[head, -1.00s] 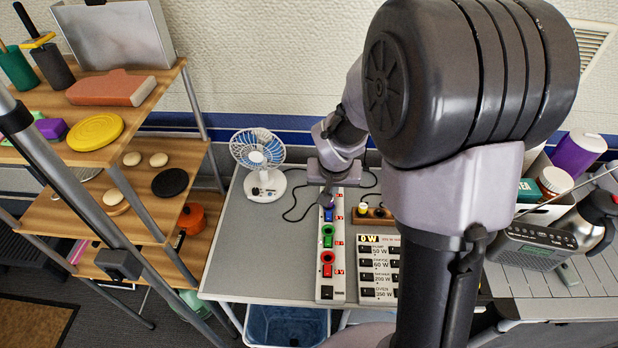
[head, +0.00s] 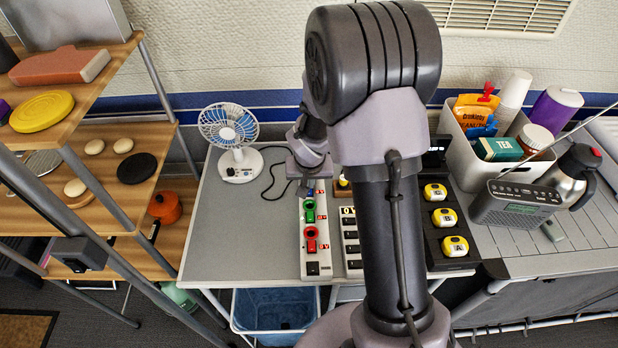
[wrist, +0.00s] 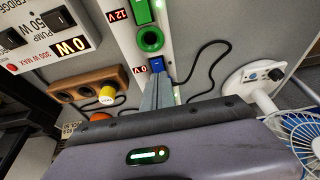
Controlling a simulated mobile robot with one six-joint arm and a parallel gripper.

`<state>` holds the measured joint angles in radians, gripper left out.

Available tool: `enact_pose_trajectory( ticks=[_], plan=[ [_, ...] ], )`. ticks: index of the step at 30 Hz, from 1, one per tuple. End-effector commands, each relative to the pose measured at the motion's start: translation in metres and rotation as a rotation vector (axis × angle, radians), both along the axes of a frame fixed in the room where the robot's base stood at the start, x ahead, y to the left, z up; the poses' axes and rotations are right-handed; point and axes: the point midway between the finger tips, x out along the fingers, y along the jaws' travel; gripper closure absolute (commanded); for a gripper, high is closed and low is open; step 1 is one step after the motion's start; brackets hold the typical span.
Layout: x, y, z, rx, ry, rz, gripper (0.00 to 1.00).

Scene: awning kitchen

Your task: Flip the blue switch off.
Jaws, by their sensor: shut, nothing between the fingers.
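The blue switch (wrist: 157,65) is on a white panel strip (wrist: 127,40), beyond a green switch with a ring (wrist: 150,38). A small red display beside the blue switch reads 0 V in the wrist view. My gripper (wrist: 157,82) is shut and empty, its fingertips right at the blue switch; I cannot tell whether they touch it. In the head view my gripper (head: 306,186) is over the far end of the strip, and the blue switch is mostly hidden there. The green switch (head: 309,210) and the red switch (head: 311,238) are nearer.
A white fan (head: 235,145) stands left of the strip, its cable running on the table. A switch box (wrist: 55,30) and a wooden socket block (wrist: 88,88) with a yellow plug sit beside the strip. The table's left part (head: 235,230) is clear.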

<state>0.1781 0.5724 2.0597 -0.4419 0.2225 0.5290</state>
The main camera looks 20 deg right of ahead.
Motion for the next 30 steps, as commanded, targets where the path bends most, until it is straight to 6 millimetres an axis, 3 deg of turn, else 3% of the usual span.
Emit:
enact_pose_trajectory(
  ticks=[3, 14, 17, 30],
  plan=[
    [0.001, 0.000, -0.009, 0.001, -0.001, -0.001, 1.00],
    [0.002, -0.001, -0.011, 0.000, -0.001, -0.001, 1.00],
    [0.005, -0.002, -0.023, 0.000, -0.002, -0.003, 1.00],
    [-0.006, 0.002, -0.023, 0.002, 0.009, -0.002, 1.00]
  ],
)
